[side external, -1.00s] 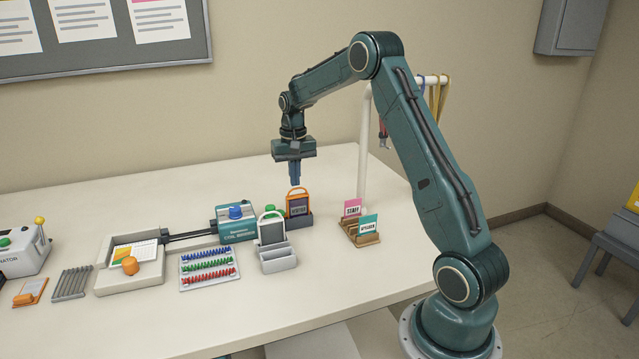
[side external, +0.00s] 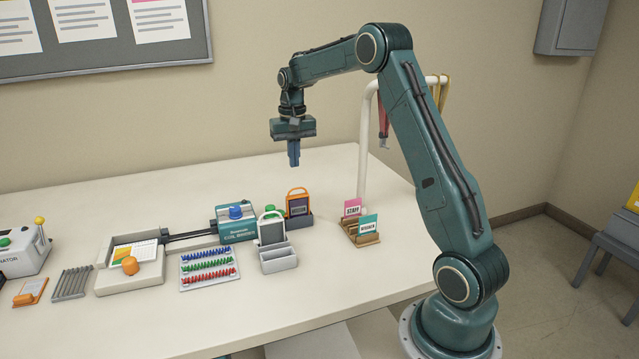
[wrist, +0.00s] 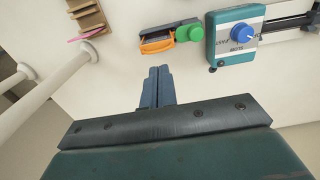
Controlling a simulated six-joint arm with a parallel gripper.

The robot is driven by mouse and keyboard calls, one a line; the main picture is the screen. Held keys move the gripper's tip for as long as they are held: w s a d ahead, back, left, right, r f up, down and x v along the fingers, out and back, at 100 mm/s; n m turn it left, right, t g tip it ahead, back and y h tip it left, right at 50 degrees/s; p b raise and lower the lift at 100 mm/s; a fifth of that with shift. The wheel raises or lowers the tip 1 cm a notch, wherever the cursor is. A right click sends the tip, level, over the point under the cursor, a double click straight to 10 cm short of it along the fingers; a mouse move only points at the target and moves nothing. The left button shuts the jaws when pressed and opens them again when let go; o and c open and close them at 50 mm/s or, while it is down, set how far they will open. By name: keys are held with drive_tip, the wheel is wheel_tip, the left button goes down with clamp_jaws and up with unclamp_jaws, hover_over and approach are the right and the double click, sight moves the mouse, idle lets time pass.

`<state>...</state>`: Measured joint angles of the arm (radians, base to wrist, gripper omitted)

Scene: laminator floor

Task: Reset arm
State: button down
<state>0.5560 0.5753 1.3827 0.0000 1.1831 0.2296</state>
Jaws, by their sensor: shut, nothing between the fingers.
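My gripper (side external: 294,163) hangs above the table with its blue fingers pointing down, shut and empty. Its fingertips are well clear of the orange-framed tag (side external: 298,204), which stands upright in a dark holder (side external: 300,220) below it. In the wrist view the shut fingers (wrist: 157,72) show over bare table, with the orange-framed tag (wrist: 157,46) just ahead of them.
The teal coil binder (side external: 237,232) with a blue knob stands left of the dark holder. A white-framed tag (side external: 271,230) stands in a grey holder. A card rack (side external: 360,236) and a white post (side external: 364,150) are to the right. The table behind is clear.

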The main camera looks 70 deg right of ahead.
drive_tip(key=shift+r, duration=0.5)
drive_tip(key=s+a+r+n+t, duration=0.1)
drive_tip(key=s+a+r, duration=0.25)
drive_tip(key=a, duration=0.25)
drive_tip(key=s+a+r+n+t, duration=0.1)
drive_tip(key=s+a+r+n, duration=0.15)
drive_tip(key=a+r, duration=0.2)
drive_tip(key=s+a+r+n, duration=0.1)
drive_tip(key=s+a+r, duration=0.25)
drive_tip(key=a, duration=0.25)
drive_tip(key=s+a+f+n+t, duration=0.1)
drive_tip(key=s+a+f+n, duration=0.1)
drive_tip(key=s+a, duration=0.3)
drive_tip(key=s+a+f+n+t, duration=0.2)
drive_tip(key=s+a, duration=0.4)
drive_tip(key=s, duration=0.6)
drive_tip(key=shift+s+t, duration=0.15)
drive_tip(key=shift+t, duration=0.15)
drive_tip(key=c, duration=2.1)
unclamp_jaws()
drive_tip(key=shift+a+n, duration=0.1)
drive_tip(key=shift+n, duration=0.15)
